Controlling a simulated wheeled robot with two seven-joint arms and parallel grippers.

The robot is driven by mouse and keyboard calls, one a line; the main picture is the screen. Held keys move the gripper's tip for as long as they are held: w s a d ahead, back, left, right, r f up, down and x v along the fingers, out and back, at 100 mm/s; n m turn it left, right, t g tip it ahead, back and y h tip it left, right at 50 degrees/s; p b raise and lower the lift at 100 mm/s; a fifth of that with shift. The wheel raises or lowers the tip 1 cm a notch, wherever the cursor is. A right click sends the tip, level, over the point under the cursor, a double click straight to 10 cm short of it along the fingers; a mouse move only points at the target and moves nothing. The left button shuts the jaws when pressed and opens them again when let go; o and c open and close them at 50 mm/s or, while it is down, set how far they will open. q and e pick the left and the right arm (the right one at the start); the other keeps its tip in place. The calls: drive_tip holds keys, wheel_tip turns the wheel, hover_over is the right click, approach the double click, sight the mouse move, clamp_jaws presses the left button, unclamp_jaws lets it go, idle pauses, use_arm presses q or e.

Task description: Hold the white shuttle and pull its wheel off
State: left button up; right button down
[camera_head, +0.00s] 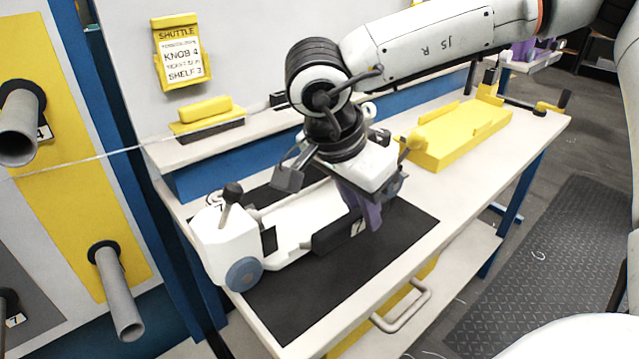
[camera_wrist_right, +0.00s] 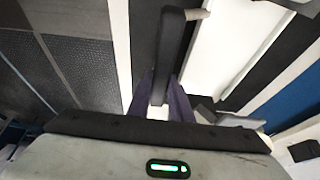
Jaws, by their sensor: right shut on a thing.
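The white shuttle (camera_head: 290,222) lies on a black mat (camera_head: 300,300) on the bench, with a blue-grey wheel (camera_head: 243,273) at its near left end. The wheel sits on the shuttle's side. My right gripper (camera_head: 368,212) reaches down over the right part of the shuttle. Its purple fingers are shut on the black bar, which shows between them in the right wrist view (camera_wrist_right: 172,50). The shuttle's right end is partly hidden by my gripper. My left gripper is not in view.
A yellow tray (camera_head: 460,135) stands on the bench to the right. A yellow block (camera_head: 206,110) sits on the back ledge, below a yellow shuttle sign (camera_head: 181,52). Grey pegs (camera_head: 120,295) stick out from the left panel. The mat's front part is clear.

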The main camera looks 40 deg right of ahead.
drive_tip(key=c, duration=1.5)
unclamp_jaws()
drive_tip(key=shift+c, duration=0.2)
drive_tip(key=v, duration=1.2)
